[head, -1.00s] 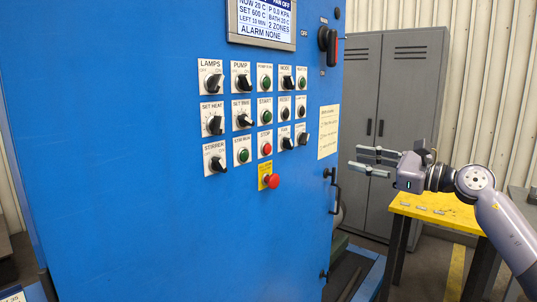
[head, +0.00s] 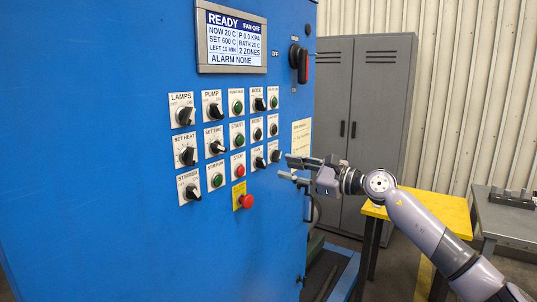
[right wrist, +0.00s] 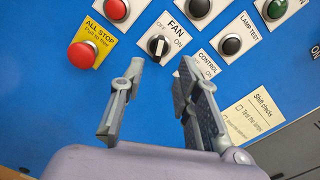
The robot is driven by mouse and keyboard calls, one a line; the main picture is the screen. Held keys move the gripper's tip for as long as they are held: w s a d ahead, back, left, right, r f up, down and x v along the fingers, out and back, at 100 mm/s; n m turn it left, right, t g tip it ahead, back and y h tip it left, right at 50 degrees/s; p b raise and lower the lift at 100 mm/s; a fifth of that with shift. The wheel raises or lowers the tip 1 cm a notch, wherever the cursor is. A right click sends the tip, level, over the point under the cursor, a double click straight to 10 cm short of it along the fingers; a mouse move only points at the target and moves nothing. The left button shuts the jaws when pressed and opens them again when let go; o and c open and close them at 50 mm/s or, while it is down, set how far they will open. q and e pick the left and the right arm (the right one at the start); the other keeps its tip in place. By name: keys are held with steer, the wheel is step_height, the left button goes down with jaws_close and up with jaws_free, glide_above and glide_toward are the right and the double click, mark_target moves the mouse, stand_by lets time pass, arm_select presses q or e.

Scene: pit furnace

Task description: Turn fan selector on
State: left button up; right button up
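The fan selector is a black knob with a white pointer line on a white plate marked FAN, OFF and ON. It shows in the right wrist view (right wrist: 158,47) and, small, in the bottom row of the panel in the head view (head: 258,162). The display (head: 232,40) reads READY and FAN OFF. My right gripper (head: 284,168) is open and empty, just in front of the lower right of the panel. In the right wrist view its two fingers (right wrist: 160,68) stand apart, with the fan knob between and beyond their tips. My left gripper is not in view.
The red all-stop button (right wrist: 82,55), the black control knob (right wrist: 207,65) and the lamp test button (right wrist: 230,44) lie close around the fan knob. A door handle (head: 314,210) sits below the gripper. A yellow table (head: 430,210) and grey lockers (head: 360,110) stand behind my right arm.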

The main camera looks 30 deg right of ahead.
mark_target(264, 164)
steer(key=p+x, duration=0.1)
steer(key=x, duration=0.2)
steer(key=p+x, duration=0.1)
steer(key=x, duration=0.2)
steer(key=shift+r+p, duration=0.2)
steer(key=shift+p, duration=0.2)
steer(key=shift+w+a+f, duration=0.15)
steer(key=shift+w+a, duration=0.15)
steer(key=shift+w, duration=0.3)
steer(key=shift+c, duration=0.2)
jaws_close()
